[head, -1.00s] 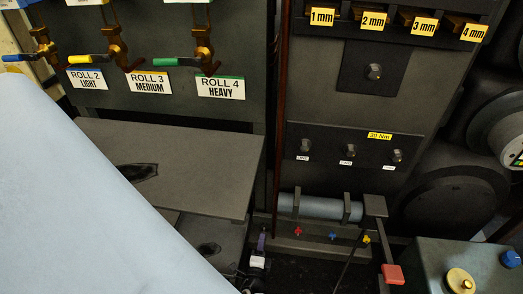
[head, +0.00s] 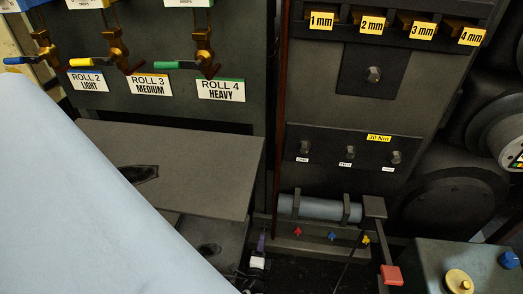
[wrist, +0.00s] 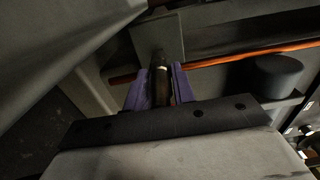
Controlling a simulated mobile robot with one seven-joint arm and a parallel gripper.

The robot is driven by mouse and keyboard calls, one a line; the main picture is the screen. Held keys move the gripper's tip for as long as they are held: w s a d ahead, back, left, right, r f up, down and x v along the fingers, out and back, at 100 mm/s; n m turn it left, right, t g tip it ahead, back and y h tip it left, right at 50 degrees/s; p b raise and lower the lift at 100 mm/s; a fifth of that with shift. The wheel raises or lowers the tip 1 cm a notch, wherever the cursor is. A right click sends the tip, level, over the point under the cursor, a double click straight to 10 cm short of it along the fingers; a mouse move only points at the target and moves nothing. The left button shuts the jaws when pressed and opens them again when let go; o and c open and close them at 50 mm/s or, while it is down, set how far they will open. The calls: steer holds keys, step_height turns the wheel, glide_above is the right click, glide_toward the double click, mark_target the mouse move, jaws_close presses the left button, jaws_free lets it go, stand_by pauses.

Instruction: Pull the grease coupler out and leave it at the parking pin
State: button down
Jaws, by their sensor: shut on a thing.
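My gripper (wrist: 160,88) has purple fingers, shut on a dark cylindrical piece that I take to be the grease coupler (wrist: 161,72). The piece's far end is in front of a grey plate (wrist: 160,37); I cannot tell whether it touches it. In the head view my gripper (head: 261,244) shows as a small purple part low in the middle, beside the cabinet base, and the held piece cannot be made out there. I cannot identify the parking pin with certainty.
Red (head: 298,231), blue (head: 332,236) and yellow (head: 366,240) fittings sit below a grey cylinder (head: 325,208). A red-ended lever (head: 391,275) stands right of them. A dark shelf (head: 190,165) lies left of my gripper. An orange rod (wrist: 235,60) crosses the wrist view near a dark round knob (wrist: 278,76).

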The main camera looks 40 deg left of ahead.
steer(key=shift+x, duration=1.05)
steer(key=c, duration=0.8)
jaws_free()
steer(key=shift+o, duration=0.2)
steer(key=shift+s, duration=0.1)
